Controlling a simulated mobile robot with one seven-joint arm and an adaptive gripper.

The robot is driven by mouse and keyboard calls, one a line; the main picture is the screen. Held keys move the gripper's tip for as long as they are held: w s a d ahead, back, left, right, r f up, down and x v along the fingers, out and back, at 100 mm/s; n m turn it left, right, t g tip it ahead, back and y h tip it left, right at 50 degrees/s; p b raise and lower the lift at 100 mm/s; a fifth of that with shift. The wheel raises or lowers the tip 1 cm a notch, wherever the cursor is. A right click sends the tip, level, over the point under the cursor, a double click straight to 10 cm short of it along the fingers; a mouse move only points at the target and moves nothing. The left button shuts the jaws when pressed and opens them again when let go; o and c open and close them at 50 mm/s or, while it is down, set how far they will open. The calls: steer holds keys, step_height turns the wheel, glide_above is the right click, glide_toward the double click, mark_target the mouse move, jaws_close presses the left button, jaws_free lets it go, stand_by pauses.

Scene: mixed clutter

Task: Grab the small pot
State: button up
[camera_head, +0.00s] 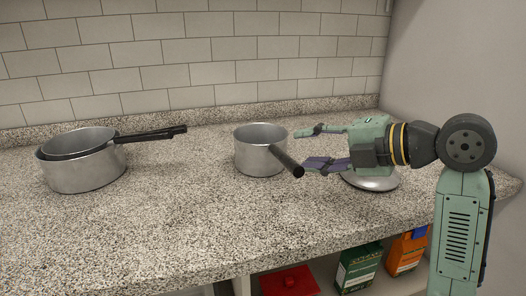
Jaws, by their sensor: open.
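The small pot (258,158) is a silver metal pot with a dark handle. It stands upright on the speckled counter in the middle of the view, and its handle points toward the lower right. My gripper (307,148) is just to the right of the pot, with its fingers pointing left toward it. The fingers are spread apart with nothing between them that I can see. The lower finger is close to the pot's handle; I cannot tell whether they touch.
At left, a larger pot (85,178) holds another pot (81,141) nested inside, with dark handles pointing right. A silver round object (372,183) lies under my gripper. Below the counter are a green box (358,268), an orange box (405,254) and a red item (290,281). The counter (185,215) between the pots is clear.

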mark_target(275, 147)
steer(key=x, duration=0.2)
steer(key=p+x, duration=0.1)
steer(key=x, duration=0.2)
steer(key=r+p+x, duration=0.1)
steer(key=x, duration=0.2)
steer(key=shift+a+f, duration=0.1)
steer(key=shift+a, duration=0.15)
steer(key=shift+w+a+f, duration=0.15)
steer(key=shift+w, duration=0.05)
steer(key=shift+c, duration=0.5)
jaws_close()
